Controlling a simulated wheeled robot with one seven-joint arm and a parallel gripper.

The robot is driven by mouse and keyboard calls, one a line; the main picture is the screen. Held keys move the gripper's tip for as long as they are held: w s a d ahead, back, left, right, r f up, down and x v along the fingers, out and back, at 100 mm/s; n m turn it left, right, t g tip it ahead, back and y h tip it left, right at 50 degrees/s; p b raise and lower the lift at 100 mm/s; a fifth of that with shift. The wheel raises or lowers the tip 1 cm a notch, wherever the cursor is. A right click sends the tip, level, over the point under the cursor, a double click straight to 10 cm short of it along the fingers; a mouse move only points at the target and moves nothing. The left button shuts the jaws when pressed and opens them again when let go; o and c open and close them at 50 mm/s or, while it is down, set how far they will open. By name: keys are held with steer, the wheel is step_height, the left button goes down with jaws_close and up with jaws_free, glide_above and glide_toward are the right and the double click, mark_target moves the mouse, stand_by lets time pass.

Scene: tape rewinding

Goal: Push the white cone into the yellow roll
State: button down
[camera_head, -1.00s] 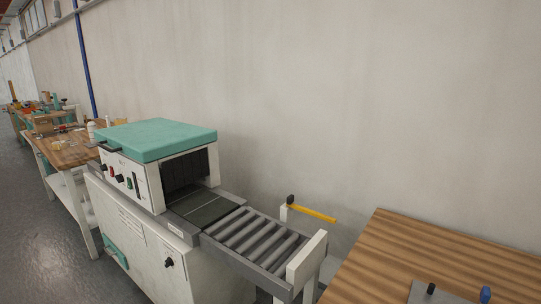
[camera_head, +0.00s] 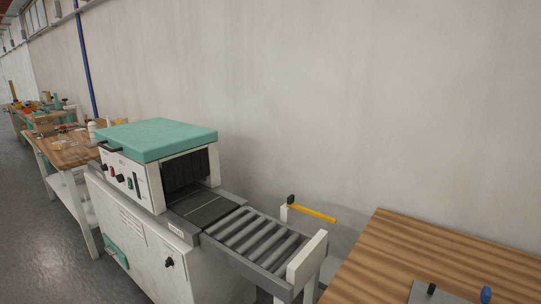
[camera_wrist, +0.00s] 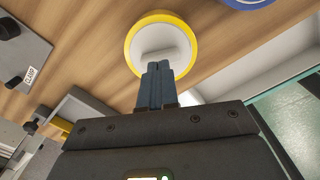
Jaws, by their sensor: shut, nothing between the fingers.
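In the wrist view, the yellow roll (camera_wrist: 128,46) shows as a yellow ring over the wooden table. The white cone (camera_wrist: 162,38) shows as a pale disc inside the ring. My gripper (camera_wrist: 157,66) is shut and empty, its dark blue-grey fingers side by side. The fingertips overlap the lower part of the white disc in the picture; I cannot tell whether they touch it. How deep the cone sits in the roll cannot be told. The roll, the cone and my gripper do not show in the head view.
A blue ring-shaped thing (camera_wrist: 247,2) is cut off at the wrist view's top edge. A grey plate (camera_wrist: 32,62) with a black knob lies to the left. In the head view, a roller conveyor machine (camera_head: 155,140) stands left of the wooden table (camera_head: 420,252).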

steer(key=shift+f+b, duration=0.75)
steer(key=shift+f, duration=0.1)
steer(key=shift+r, duration=0.1)
step_height(320, 180, up, 8)
steer(key=p, duration=0.5)
stand_by(0.7)
